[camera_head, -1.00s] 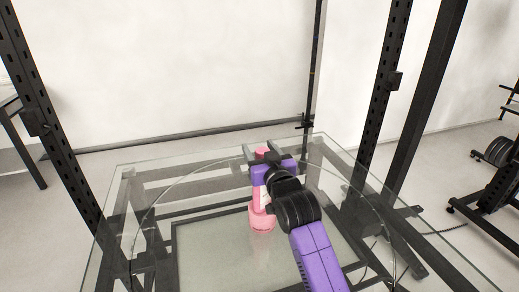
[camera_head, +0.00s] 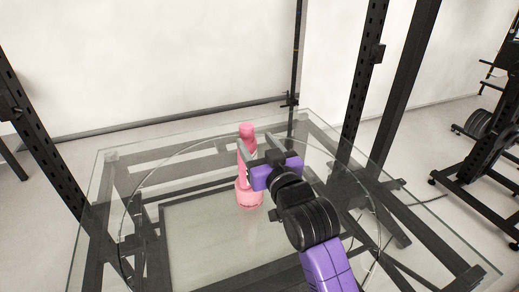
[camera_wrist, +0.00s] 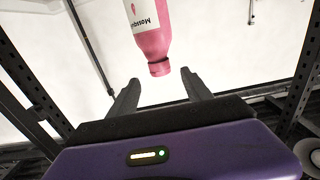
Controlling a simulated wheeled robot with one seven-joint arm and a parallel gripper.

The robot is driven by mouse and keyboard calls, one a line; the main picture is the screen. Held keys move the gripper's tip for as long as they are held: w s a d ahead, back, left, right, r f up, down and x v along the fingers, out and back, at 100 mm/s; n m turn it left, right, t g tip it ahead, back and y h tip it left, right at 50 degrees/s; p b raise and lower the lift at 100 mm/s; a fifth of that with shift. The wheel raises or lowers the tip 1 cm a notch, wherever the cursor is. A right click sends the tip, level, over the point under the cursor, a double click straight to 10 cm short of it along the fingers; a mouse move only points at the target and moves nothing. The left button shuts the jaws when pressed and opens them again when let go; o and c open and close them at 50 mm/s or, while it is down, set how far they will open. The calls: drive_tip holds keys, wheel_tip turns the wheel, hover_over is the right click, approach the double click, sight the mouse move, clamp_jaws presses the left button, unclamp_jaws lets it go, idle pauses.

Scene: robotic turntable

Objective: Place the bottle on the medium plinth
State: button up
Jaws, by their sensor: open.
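A pink bottle (camera_head: 248,192) stands upright on the glass turntable (camera_head: 195,222) in the head view. My gripper (camera_head: 258,153) is open, just in front and to the right of the bottle's upper part, and hides some of its right side. In the wrist view the bottle (camera_wrist: 152,38) shows upside down with a white label, its capped end towards the gap between my open fingers (camera_wrist: 160,80). The fingers look apart from it. I cannot make out a medium plinth in either view.
A square glass tabletop (camera_head: 105,180) on a dark frame carries the round glass disc. Dark perforated posts (camera_head: 365,85) rise at left and right. A rack with weight plates (camera_head: 480,125) stands at far right. The glass around the bottle looks clear.

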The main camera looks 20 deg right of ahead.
drive_tip(key=shift+s, duration=0.8)
drive_tip(key=s+f, duration=0.9)
drive_tip(key=f, duration=0.1)
drive_tip(key=s+f, duration=0.2)
drive_tip(key=s, duration=0.6)
drive_tip(key=s+f+g, duration=0.1)
drive_tip(key=s+f, duration=0.2)
drive_tip(key=s, duration=0.5)
drive_tip(key=s+f+g, duration=0.1)
drive_tip(key=s+f, duration=0.2)
drive_tip(key=s, duration=0.6)
drive_tip(key=shift+a, duration=0.25)
drive_tip(key=s+r+g, duration=0.1)
drive_tip(key=s+r, duration=0.2)
drive_tip(key=s, duration=0.9)
drive_tip(key=shift+d, duration=0.25)
